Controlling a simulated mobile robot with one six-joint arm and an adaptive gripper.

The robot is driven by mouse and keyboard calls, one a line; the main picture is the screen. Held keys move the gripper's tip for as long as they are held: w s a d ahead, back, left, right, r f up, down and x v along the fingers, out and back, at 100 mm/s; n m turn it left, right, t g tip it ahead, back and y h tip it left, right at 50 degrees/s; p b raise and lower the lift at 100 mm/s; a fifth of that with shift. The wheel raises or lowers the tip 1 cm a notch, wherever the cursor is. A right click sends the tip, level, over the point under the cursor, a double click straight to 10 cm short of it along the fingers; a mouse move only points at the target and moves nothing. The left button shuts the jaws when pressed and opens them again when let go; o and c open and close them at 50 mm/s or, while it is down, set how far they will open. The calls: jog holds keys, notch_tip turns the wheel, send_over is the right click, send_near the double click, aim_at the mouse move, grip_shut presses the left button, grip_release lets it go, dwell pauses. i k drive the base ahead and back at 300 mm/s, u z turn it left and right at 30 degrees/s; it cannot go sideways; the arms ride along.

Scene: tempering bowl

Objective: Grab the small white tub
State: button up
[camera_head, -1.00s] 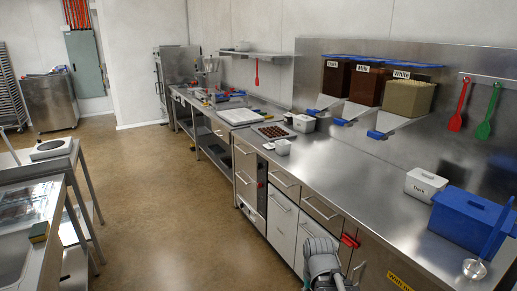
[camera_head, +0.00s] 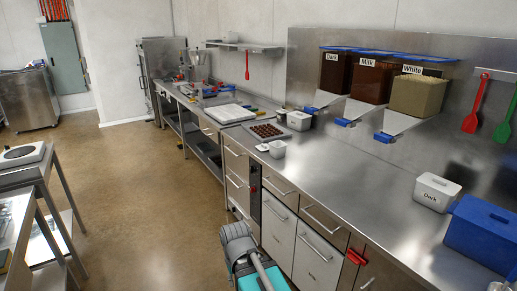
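A very small open white tub (camera_head: 277,149) sits near the counter's front edge, beside a tray of brown chocolates. The pictures do not settle which one is the named tub. Part of my arm shows at the bottom middle, in front of the drawers and apart from all the tubs. My gripper's fingers are not visible.
The chocolate tray (camera_head: 266,140) lies left of the smallest tub. The blue box (camera_head: 484,235) fills the right end. Chutes under the Dark, Milk and White bins (camera_head: 421,96) overhang the back. The counter's middle (camera_head: 345,172) is clear. A side table (camera_head: 25,174) stands left across open floor.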

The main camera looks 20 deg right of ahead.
aim_at(277, 149)
jog(key=z, duration=0.05)
jog(key=i, duration=0.8)
jog(key=z, duration=0.6)
jog(key=i, duration=0.6)
jog(key=z, duration=0.45)
jog(key=k, duration=0.85)
jog(key=z, duration=0.15)
jog(key=i, duration=0.85)
jog(key=u, duration=0.05)
